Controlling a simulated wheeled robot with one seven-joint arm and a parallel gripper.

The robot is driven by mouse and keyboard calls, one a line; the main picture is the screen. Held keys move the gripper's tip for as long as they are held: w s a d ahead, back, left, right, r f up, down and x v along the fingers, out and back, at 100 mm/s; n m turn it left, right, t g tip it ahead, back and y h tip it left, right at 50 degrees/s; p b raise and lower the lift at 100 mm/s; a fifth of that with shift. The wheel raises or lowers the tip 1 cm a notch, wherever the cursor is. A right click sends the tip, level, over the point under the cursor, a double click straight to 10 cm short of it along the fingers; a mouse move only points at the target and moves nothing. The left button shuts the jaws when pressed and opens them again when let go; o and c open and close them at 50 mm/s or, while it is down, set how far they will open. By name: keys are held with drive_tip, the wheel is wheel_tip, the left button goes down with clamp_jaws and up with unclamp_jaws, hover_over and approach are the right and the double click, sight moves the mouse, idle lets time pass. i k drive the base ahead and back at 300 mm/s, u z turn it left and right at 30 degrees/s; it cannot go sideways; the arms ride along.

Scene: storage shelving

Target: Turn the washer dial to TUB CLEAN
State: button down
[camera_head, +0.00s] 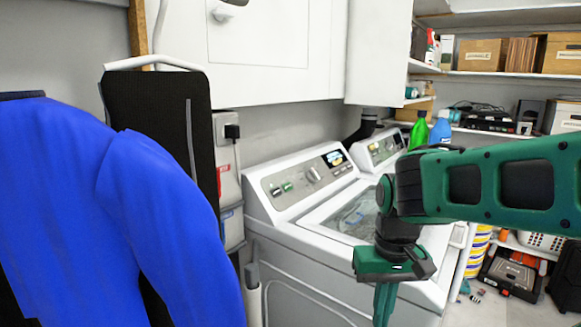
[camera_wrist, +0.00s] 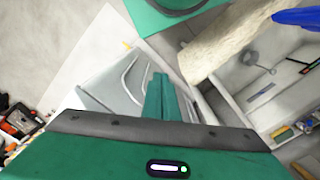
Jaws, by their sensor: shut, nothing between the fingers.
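A white washer (camera_head: 281,222) stands in the middle of the head view, with a clear lid window on top. The dial's setting is too small to read. My gripper (camera_head: 385,312) points down in front of the washer, to the right of and nearer than the dial, and apart from it. In the wrist view its green fingers (camera_wrist: 160,80) are together with nothing between them. I cannot make out the dial in the wrist view.
A second machine (camera_head: 378,147) stands beside the washer at the back. A white cabinet (camera_head: 260,45) hangs above. A blue garment (camera_head: 120,210) and a black ironing board (camera_head: 165,115) fill the left. Shelves with boxes (camera_head: 482,54) stand at the right. Green and blue bottles stand behind my arm.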

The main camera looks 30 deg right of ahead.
sight(311, 176)
drive_tip(key=z, duration=0.55)
drive_tip(key=k, duration=1.25)
drive_tip(key=z, duration=0.8)
drive_tip(key=i, duration=1.45)
drive_tip(key=u, duration=0.55)
